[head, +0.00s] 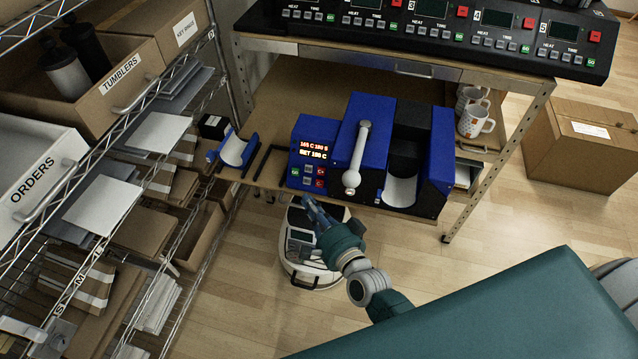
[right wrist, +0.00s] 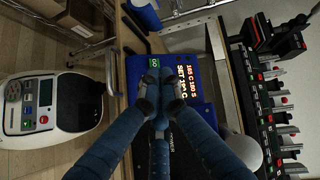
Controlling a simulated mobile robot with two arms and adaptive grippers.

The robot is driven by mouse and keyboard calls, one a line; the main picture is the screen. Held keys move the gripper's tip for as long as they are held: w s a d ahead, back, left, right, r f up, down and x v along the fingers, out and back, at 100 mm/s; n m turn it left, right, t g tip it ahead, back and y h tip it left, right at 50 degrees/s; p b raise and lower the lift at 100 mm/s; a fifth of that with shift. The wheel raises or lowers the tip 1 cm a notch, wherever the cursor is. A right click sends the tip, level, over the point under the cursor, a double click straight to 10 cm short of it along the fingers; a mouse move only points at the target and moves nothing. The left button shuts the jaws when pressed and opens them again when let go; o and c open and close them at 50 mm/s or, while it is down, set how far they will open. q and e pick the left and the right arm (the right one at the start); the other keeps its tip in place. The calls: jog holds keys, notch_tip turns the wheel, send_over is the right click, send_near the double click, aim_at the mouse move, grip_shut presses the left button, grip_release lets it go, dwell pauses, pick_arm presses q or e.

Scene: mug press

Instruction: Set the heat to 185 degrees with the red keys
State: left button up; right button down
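The blue mug press (head: 375,140) stands on the wooden bench, with its control box (head: 298,136) on its left side. The lit display (head: 314,149) reads about "165 C 180 S" above a "SET" line whose digits I cannot read surely. Below it are two red keys (head: 320,171), grey keys (head: 308,170) and a green key (head: 295,171). My right gripper (head: 311,205) is in front of and below the keys; its fingertips (right wrist: 157,73) are together and empty. In the right wrist view they cover much of the key area; contact is unclear. My left gripper is out of view.
A blue cradle part (head: 236,149) lies left of the control box, and white mugs (head: 476,120) stand right of the press. A black control panel (head: 430,28) spans the back. A wire shelf with boxes is at left. A round white machine (head: 304,262) stands below the bench.

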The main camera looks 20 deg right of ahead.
jog(key=b, duration=0.6)
send_near(312, 179)
jog(key=w+a, duration=0.3)
jog(key=shift+w+d+r, duration=0.15)
jog(key=shift+w+d, duration=0.2)
jog(key=shift+d, duration=0.2)
jog(key=shift+b, duration=0.35)
jog(key=shift+w+d+f, duration=0.2)
jog(key=shift+w, duration=0.15)
jog(key=shift+w+d+f+b, duration=0.2)
jog(key=shift+w+f+b, duration=0.05)
jog(key=shift+b, duration=0.3)
dwell(0.6)
jog(key=shift+r, duration=0.1)
jog(key=shift+s+a+r+p, duration=0.4)
jog(key=shift+s+p, duration=0.2)
jog(key=shift+p, duration=0.2)
